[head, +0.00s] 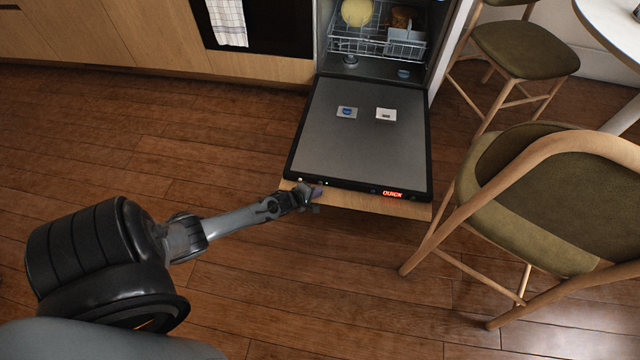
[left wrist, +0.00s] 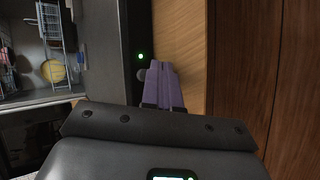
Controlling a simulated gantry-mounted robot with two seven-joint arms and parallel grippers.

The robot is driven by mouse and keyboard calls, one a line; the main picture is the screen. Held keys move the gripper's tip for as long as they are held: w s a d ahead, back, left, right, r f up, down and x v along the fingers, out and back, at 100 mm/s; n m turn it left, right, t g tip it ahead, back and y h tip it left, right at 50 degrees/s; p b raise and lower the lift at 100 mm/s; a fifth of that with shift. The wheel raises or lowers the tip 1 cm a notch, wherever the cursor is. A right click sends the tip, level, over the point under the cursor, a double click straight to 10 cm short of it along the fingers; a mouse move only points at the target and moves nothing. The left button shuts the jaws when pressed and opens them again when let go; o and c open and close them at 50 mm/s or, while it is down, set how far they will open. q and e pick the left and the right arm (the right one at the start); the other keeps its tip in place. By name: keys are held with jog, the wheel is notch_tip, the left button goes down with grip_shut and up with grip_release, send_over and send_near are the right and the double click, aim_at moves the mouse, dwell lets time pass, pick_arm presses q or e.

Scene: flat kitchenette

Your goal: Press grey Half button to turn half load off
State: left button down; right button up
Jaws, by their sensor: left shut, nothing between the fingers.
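The dishwasher door (head: 358,135) is open and lies flat, with a dark control strip along its front edge. A red QUICK display (head: 393,194) is lit on the strip's right part. My left gripper (head: 316,191) is at the left end of this strip, shut and empty. In the left wrist view its purple fingers (left wrist: 162,68) are closed together over the strip's edge. A round grey button (left wrist: 141,75) sits right beside the fingertips, below a green light (left wrist: 140,56). No label on the button is readable, and I cannot tell whether the fingers touch it. My right gripper is out of view.
The dishwasher rack (head: 377,43) holds a yellow plate (head: 357,12) and other dishes. Chairs (head: 525,205) stand close to the right of the door. The wooden floor (head: 330,290) in front of the door is clear.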

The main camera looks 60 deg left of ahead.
dwell(0.6)
pick_arm(q)
jog(key=shift+w+a, duration=0.3)
dwell(0.5)
jog(key=shift+w+a, duration=0.25)
jog(key=shift+a, duration=0.1)
dwell(0.4)
jog(key=shift+s+d, duration=0.1)
dwell(0.3)
jog(key=shift+s+d+r+p, duration=0.1)
jog(key=shift+s+d+p, duration=0.15)
jog(key=shift+p, duration=0.25)
jog(key=shift+s+d, duration=0.2)
jog(key=shift+d, duration=0.1)
